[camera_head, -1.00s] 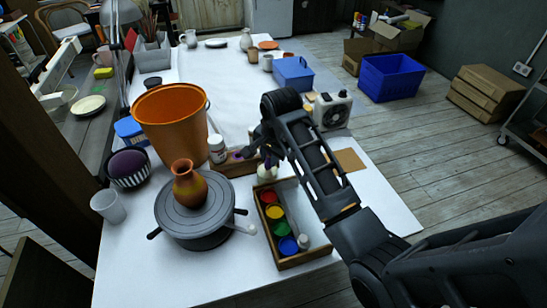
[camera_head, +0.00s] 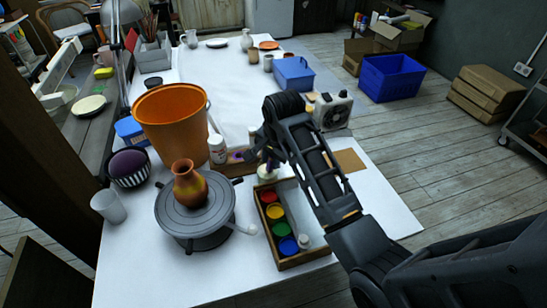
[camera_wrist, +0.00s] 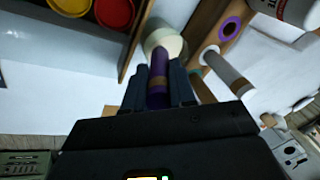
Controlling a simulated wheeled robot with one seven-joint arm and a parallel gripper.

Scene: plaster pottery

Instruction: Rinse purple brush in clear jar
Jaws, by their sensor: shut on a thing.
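My gripper (camera_wrist: 160,88) is shut on the purple brush (camera_wrist: 157,72) in the wrist view. The brush points away from the fingers, toward a pale round jar (camera_wrist: 168,40), which seems to be the clear jar. The jar also shows in the head view (camera_head: 266,174), just behind the paint box. The brush's far end overlaps the jar in the wrist view; I cannot tell whether it is inside or above. In the head view my gripper (camera_head: 264,152) is over the jar area, and the arm partly hides it.
A wooden paint box (camera_head: 268,238) with several colour pots stands in front of the jar. A wooden holder (camera_head: 240,166) and a white bottle (camera_head: 217,150) stand to the left. The turntable (camera_head: 170,215) bears an orange vase (camera_head: 188,184). An orange bucket (camera_head: 172,120) stands behind.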

